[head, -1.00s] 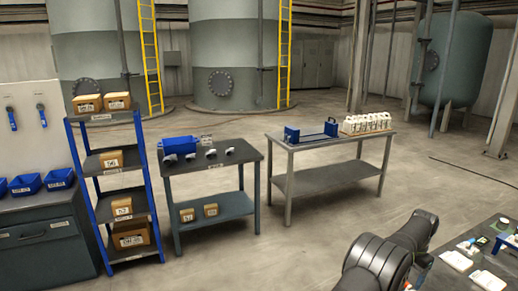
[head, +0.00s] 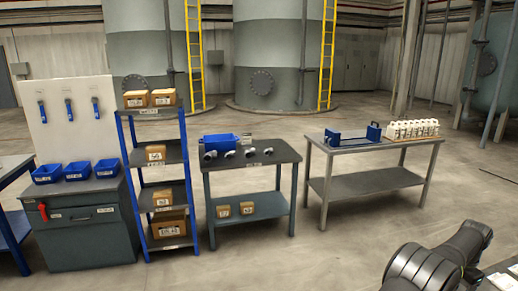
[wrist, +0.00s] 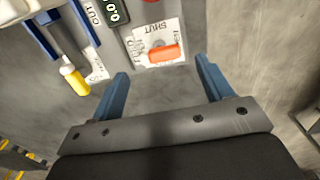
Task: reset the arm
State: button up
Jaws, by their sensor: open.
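My gripper (wrist: 162,67) shows in the wrist view with its two blue fingers wide apart and nothing between them. Past the fingertips is a white plate (wrist: 142,36) marked SHUT, with an orange-red handle (wrist: 163,53) on it. I cannot tell how far the fingertips are from the handle. My arm (head: 432,262) reaches in at the lower right of the head view; the gripper itself is out of that view.
A grey table (head: 370,184) bears a blue frame (head: 350,137) and a row of white pieces (head: 412,130). Left of it stand a dark bench (head: 250,158), a blue shelf rack (head: 160,183) and a cabinet (head: 85,240) with blue bins. The floor between is clear.

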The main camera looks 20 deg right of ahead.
notch_tip(320, 180, up, 14)
notch_tip(320, 180, down, 18)
jog(key=shift+r, duration=0.15)
jog(key=shift+f, duration=0.2)
jog(key=shift+m, duration=0.6)
notch_tip(320, 180, up, 17)
notch_tip(320, 180, down, 14)
jog(key=n+t+h, duration=0.1)
jog(key=n, duration=0.3)
jog(key=n+t+h, duration=0.1)
jog(key=n+t, duration=0.1)
jog(key=n, duration=0.3)
jog(key=shift+s+a+f+n+h, duration=0.1)
jog(key=shift+f+n+h, duration=0.05)
jog(key=shift+f+n, duration=0.2)
jog(key=shift+s+a+f+n+h, duration=0.15)
jog(key=shift+f+n, duration=0.1)
jog(key=shift+f, duration=0.2)
jog(key=shift+d, duration=0.1)
